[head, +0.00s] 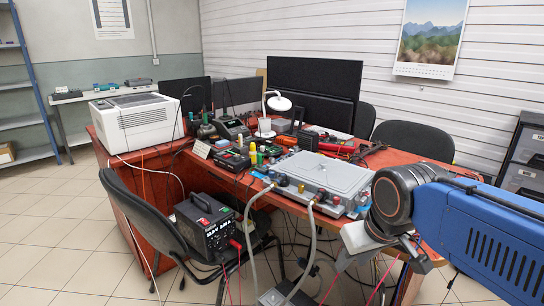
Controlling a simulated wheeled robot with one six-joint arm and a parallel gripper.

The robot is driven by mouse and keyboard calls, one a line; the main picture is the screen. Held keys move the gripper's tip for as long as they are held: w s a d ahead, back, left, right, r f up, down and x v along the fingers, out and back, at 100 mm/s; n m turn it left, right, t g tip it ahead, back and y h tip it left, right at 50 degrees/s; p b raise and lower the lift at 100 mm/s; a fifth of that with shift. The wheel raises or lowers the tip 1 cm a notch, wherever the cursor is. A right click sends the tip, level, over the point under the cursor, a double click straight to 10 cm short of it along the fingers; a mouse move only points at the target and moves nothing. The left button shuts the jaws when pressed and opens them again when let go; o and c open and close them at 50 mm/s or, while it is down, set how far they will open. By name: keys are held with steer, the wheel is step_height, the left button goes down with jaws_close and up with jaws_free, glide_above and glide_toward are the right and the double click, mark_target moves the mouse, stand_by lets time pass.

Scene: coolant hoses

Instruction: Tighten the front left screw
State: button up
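A flat grey metal unit (325,172) lies on the near part of the red-brown desk. Two grey hoses (249,225) join fittings along its front edge and hang down towards the floor. Small brass-coloured fittings show near its front edge; the front left screw is too small to make out. My arm comes in from the right, with its dark wrist joint in front of the unit's right end. My gripper (367,240), a pale part below the wrist, is in front of the desk edge, apart from the unit.
The desk (408,160) is crowded with small tools, a white lamp (270,112) and monitors. A white printer (134,121) stands at the left. A black chair (143,212) bearing a black power supply (206,225) blocks the left front. Cables hang below the desk. Tiled floor is free at far left.

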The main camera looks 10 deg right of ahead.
steer(key=w+r+n+g, duration=0.1)
steer(key=w+r+n, duration=0.1)
steer(key=w+r, duration=1)
step_height(320, 180, up, 11)
steer(key=n+g, duration=0.4)
steer(key=n, duration=0.4)
glide_above(272, 158)
step_height(272, 158, down, 17)
steer(key=shift+w+f, duration=0.1)
steer(key=shift+f, duration=0.1)
jaws_close()
